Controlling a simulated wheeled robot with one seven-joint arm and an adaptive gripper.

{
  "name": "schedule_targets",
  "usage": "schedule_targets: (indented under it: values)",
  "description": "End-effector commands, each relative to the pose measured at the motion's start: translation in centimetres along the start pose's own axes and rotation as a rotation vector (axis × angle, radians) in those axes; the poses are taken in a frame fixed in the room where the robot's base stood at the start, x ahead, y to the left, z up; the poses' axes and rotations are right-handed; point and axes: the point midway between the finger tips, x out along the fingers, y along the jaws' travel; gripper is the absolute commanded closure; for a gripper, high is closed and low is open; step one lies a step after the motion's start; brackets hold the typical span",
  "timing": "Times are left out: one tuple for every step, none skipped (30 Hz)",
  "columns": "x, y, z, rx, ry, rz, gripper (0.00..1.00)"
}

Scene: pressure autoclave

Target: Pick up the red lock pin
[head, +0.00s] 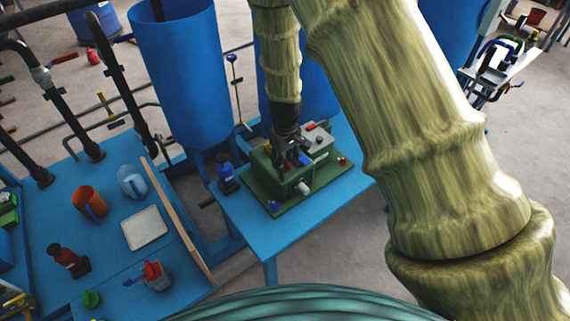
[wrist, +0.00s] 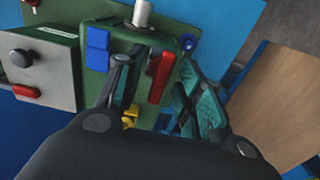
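A red bar (wrist: 160,77), which looks like the red lock pin, sits upright on the green block (wrist: 148,45) in the wrist view. It lies between the two fingers of my gripper (wrist: 155,78), nearer the right one. A gap shows between the bar and each finger, so the gripper is open around or above it; the exact height is unclear. In the head view my gripper (head: 290,150) points down over the green device (head: 268,190) on the small blue table (head: 325,192), and hides most of the bar.
A grey box (wrist: 50,62) with a black knob and a red button adjoins the green block. Blue pieces (wrist: 97,50), a metal rod (wrist: 142,13) and a yellow part (wrist: 130,117) are close by. A blue bottle (head: 226,174) stands at the table's left edge.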

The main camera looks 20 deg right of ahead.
Motion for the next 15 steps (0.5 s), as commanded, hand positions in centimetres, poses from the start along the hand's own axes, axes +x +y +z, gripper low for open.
schedule_targets:
  values:
    - [0.17,-0.01,0.03,0.000,-0.001,0.000,0.62]
    - [0.25,-0.01,0.03,0.000,-0.001,0.000,0.62]
    - [0.32,0.00,0.03,0.000,-0.001,0.000,0.62]
    - [0.35,0.00,0.02,0.000,0.000,0.000,0.62]
    - [0.37,0.00,0.02,-0.001,0.000,0.000,0.62]
    - [0.37,0.00,0.02,-0.001,0.000,0.000,0.62]
    - [0.37,0.00,0.02,-0.001,0.000,0.000,0.62]
    - [0.37,0.00,0.02,-0.001,0.000,0.000,0.62]
    - [0.36,0.00,0.02,-0.001,0.000,0.000,0.62]
    - [0.36,0.00,0.02,-0.001,0.000,0.000,0.64]
    - [0.36,0.00,0.02,-0.001,0.000,0.000,0.70]
    - [0.36,0.00,0.02,-0.001,0.000,0.000,0.77]
    - [0.36,0.00,0.02,-0.001,0.000,0.000,0.83]
    - [0.35,0.00,0.02,-0.001,0.000,0.000,0.88]
    - [0.35,0.00,0.03,-0.001,0.000,0.000,0.95]
